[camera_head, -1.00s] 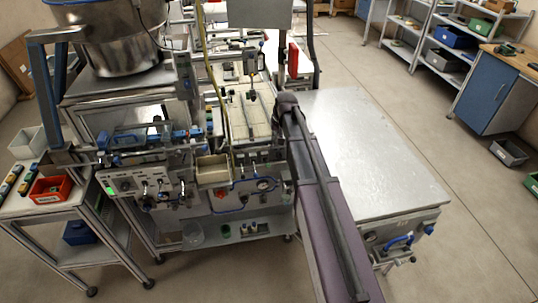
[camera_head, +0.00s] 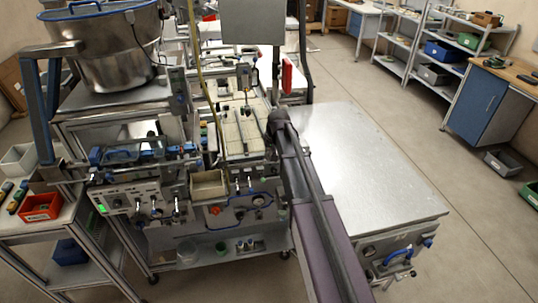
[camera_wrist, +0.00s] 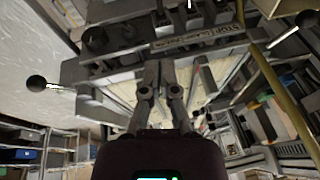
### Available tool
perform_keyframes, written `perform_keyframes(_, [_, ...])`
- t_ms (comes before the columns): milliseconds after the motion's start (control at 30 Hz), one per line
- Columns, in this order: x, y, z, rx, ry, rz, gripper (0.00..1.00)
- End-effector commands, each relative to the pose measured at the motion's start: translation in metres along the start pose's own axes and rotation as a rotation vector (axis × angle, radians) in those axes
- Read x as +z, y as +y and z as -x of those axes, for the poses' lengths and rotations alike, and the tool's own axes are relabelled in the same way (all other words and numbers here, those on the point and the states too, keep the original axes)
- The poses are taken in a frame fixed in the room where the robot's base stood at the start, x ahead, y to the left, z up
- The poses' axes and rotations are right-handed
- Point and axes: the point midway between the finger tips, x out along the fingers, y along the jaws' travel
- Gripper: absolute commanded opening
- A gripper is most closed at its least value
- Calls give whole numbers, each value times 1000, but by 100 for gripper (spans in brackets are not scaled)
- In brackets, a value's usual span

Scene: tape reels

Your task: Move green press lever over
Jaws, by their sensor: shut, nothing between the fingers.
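I cannot make out a green press lever in either view. In the wrist view, my gripper (camera_wrist: 160,68) is shut and empty, with its fingers pointing up the picture toward a grey machine bar with a label (camera_wrist: 200,37). Two rods with black ball knobs show there, one at the left (camera_wrist: 37,83) and one at the upper right (camera_wrist: 307,19). The fingers look apart from both knobs. In the head view, my arm reaches to the right side of the machine's pale bed (camera_head: 243,130), and the fingers are hidden.
A metal table (camera_head: 365,165) with a bare top stands right of the machine. A steel bowl feeder (camera_head: 108,45) is at upper left. A beige bin (camera_head: 208,185) sits on the machine's front. A red bin (camera_head: 40,207) is on the left cart. Open floor lies at right.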

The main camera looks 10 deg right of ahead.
Motion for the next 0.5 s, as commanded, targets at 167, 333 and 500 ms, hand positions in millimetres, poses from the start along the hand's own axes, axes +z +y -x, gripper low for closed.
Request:
perform_keyframes(167, [0,0,-19,0,0,0,0])
perform_keyframes(333, [0,1,-33,0,0,0,0])
perform_keyframes(500, [0,1,-46,0,0,0,0])
